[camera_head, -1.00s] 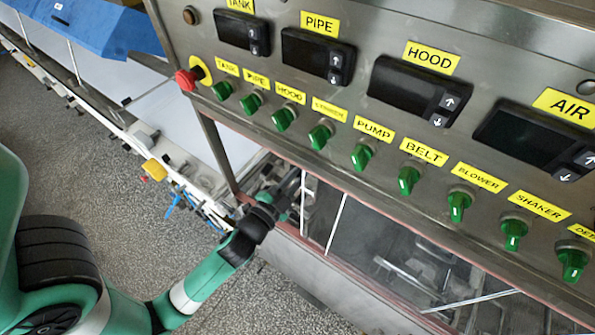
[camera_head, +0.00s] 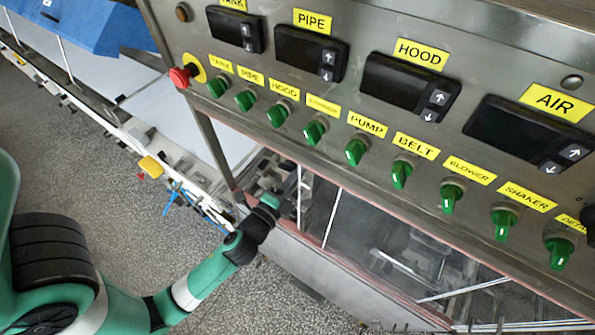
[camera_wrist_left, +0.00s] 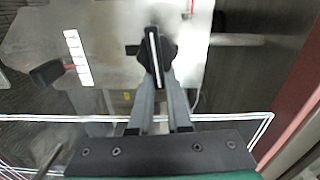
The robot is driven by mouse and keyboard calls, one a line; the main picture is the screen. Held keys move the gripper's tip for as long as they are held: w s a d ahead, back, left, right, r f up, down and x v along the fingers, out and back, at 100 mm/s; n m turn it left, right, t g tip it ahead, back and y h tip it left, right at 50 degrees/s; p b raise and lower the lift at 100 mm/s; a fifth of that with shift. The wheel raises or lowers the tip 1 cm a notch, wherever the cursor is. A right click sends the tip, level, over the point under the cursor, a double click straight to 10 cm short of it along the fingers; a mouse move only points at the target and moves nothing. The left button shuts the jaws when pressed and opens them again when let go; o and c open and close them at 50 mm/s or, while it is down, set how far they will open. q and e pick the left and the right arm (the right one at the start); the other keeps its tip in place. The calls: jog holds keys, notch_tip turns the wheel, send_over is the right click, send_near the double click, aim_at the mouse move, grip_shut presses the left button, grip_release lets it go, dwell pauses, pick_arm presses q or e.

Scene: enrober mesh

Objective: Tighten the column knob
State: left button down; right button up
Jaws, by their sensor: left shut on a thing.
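In the left wrist view, a black lobed knob (camera_wrist_left: 172,49) with a pale upright strip across its middle stands in front of a grey metal plate. My left gripper (camera_wrist_left: 158,72) is shut on this knob, its two fingers reaching up to it from below. In the head view my left gripper (camera_head: 290,186) is inside the machine opening under the control panel. The knob cannot be made out there. My right gripper is not in view.
The metal plate (camera_wrist_left: 108,30) carries a white scale (camera_wrist_left: 78,57), with a second black handle (camera_wrist_left: 47,73) beside it. Above the opening is a panel with green switches (camera_head: 356,151) and a red button (camera_head: 181,76). A conveyor edge (camera_head: 125,125) runs at left.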

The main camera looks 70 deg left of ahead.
pick_arm(q)
jog(key=shift+f+m, duration=0.4)
jog(key=shift+m, duration=0.1)
jog(key=shift+a, duration=0.1)
jog(key=c, duration=0.9)
grip_release()
jog(key=shift+s, duration=0.1)
jog(key=shift+r, duration=0.15)
jog(key=b+v, duration=0.5)
jog(key=v, duration=0.6)
jog(key=shift+s, duration=0.25)
